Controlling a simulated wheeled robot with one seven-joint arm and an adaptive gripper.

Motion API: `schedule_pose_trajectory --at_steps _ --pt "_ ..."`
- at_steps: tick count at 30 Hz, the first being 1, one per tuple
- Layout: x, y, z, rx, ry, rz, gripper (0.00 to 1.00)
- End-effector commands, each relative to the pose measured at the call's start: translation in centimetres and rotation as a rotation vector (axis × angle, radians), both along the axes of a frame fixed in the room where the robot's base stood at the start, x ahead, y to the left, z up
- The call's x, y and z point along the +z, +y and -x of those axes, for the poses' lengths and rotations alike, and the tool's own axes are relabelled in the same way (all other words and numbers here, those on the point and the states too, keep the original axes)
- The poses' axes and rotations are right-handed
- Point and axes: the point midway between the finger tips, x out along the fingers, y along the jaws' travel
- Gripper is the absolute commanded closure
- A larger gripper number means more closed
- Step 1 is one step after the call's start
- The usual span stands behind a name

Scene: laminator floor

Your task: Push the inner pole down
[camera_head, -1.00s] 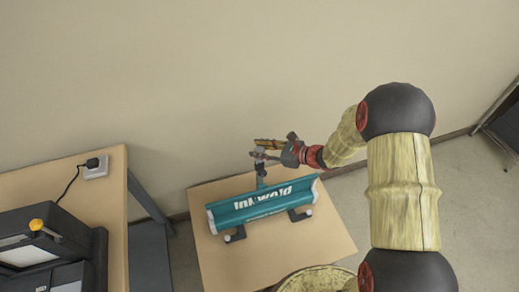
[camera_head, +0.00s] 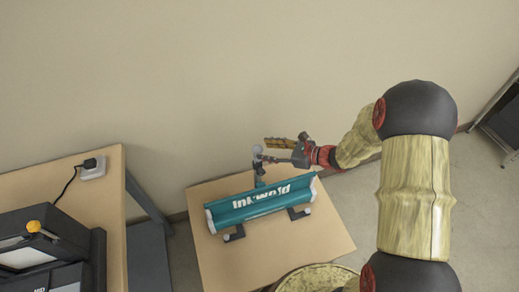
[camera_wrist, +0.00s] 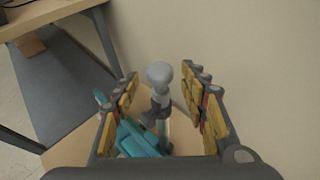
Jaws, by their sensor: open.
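The inner pole (camera_head: 257,151) is a thin grey upright with a round light-grey knob, standing behind the teal roll-up banner base (camera_head: 262,203) on a small wooden table. In the wrist view the pole's knob (camera_wrist: 160,74) stands between my open fingers, with the teal base (camera_wrist: 140,138) below it. My gripper (camera_head: 272,151) is beside the top of the pole, on its right in the head view, fingers spread.
The wooden table (camera_head: 320,240) has bare room in front of the base. A desk (camera_head: 75,180) with a black machine (camera_head: 50,250) and a white socket box (camera_head: 92,167) stands at the left. The wall (camera_head: 200,80) is close behind.

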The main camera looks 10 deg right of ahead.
Motion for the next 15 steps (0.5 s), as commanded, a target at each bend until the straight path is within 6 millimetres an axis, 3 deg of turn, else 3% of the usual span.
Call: schedule_pose_trajectory --at_steps 6,15 --pt "1.7 -3.5 2.2 -0.004 -0.001 0.002 0.56" --pt "2.7 -5.5 3.7 -0.001 0.001 0.001 0.56"
